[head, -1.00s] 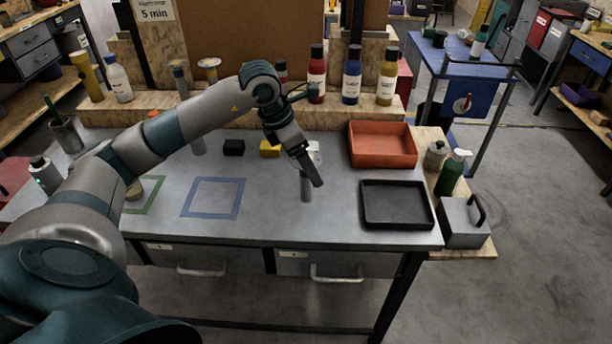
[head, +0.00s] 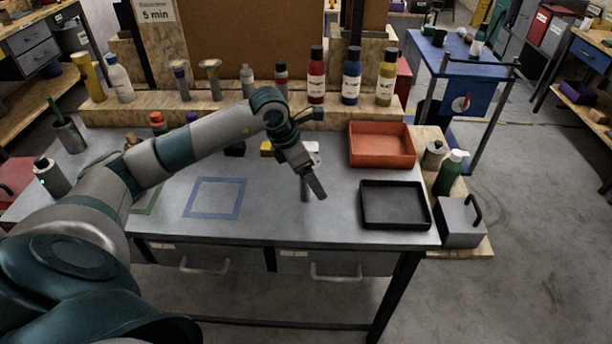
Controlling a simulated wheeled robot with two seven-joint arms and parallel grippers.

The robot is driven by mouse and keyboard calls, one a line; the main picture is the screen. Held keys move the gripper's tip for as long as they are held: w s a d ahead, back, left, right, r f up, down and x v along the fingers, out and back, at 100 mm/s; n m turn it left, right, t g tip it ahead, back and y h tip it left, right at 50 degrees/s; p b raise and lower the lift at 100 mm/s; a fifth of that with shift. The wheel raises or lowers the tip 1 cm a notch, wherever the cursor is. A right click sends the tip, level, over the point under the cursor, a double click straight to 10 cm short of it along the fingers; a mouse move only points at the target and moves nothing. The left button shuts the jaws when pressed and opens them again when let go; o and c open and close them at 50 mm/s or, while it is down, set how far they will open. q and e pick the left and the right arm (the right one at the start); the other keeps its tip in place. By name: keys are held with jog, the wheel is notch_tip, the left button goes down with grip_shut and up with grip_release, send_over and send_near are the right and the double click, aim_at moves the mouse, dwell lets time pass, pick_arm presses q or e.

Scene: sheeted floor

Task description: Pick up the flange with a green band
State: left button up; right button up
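My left arm comes in from the left, and its gripper (head: 312,190) points down over the middle of the table. One long dark finger shows; how far the fingers are apart cannot be told. A grey upright cylinder (head: 305,189) shows right beside and behind the finger, partly covered; whether it is touched or held is unclear. No green band can be made out on it. Two grey flared pieces, one at the left (head: 179,80) and one at the right (head: 211,79), stand on the back shelf; no green band is clear there. My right gripper is not in view.
A red tray (head: 381,163) and an empty black tray (head: 396,226) lie at the right. A blue-outlined square (head: 215,216) is bare; the green-outlined square (head: 148,204) is partly behind my arm. A yellow block (head: 266,148) and several bottles are farther back.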

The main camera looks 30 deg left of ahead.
pick_arm(q)
jog(key=shift+f, duration=0.25)
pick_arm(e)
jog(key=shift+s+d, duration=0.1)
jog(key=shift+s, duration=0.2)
pick_arm(q)
jog(key=shift+c, duration=0.3)
jog(key=c, duration=1.2)
jog(key=shift+w, duration=0.1)
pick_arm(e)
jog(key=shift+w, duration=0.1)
pick_arm(q)
jog(key=shift+r, duration=0.15)
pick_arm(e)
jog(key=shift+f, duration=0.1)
